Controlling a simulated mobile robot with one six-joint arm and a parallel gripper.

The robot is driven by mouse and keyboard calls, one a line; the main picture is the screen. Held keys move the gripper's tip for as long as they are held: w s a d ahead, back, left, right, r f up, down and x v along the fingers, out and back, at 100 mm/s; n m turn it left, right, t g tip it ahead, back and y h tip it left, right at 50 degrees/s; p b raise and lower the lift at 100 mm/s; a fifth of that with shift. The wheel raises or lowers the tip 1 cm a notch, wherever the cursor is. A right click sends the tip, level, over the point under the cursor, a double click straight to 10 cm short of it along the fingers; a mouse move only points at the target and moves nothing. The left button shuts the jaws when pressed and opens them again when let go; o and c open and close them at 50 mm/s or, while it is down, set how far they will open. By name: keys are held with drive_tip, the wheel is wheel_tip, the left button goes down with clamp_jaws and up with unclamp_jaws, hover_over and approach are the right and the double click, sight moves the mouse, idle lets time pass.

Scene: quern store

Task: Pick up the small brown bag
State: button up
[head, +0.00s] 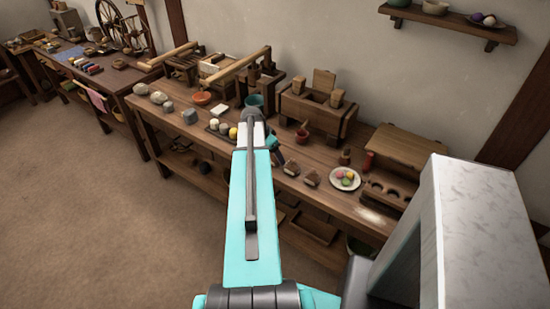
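Two small brown lumps sit side by side on the long wooden bench, just right of my arm. The left lump (291,168) and the right lump (312,178) are both bag-like in size and colour. They are too small to tell which is a bag. My teal arm reaches up the middle of the picture over the bench. A dark and teal piece at its far end, likely my gripper (275,150), shows left of the lumps and apart from them. Its fingers are too small and partly hidden, so their opening is unclear.
Another table (120,88) stands left. Floor (80,200) at left is clear.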

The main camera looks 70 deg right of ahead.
drive_tip(key=c, duration=0.9)
drive_tip(key=shift+r, duration=0.15)
drive_tip(key=shift+r+b, duration=0.55)
drive_tip(key=shift+r, duration=0.8)
drive_tip(key=shift+a+r, duration=0.15)
drive_tip(key=shift+r, duration=0.15)
drive_tip(key=w+a+b, duration=0.1)
drive_tip(key=a+b, duration=0.4)
drive_tip(key=a, duration=0.8)
drive_tip(key=shift+w+r, duration=0.2)
drive_tip(key=shift+r, duration=0.25)
drive_tip(key=a+b, duration=0.1)
drive_tip(key=b, duration=0.2)
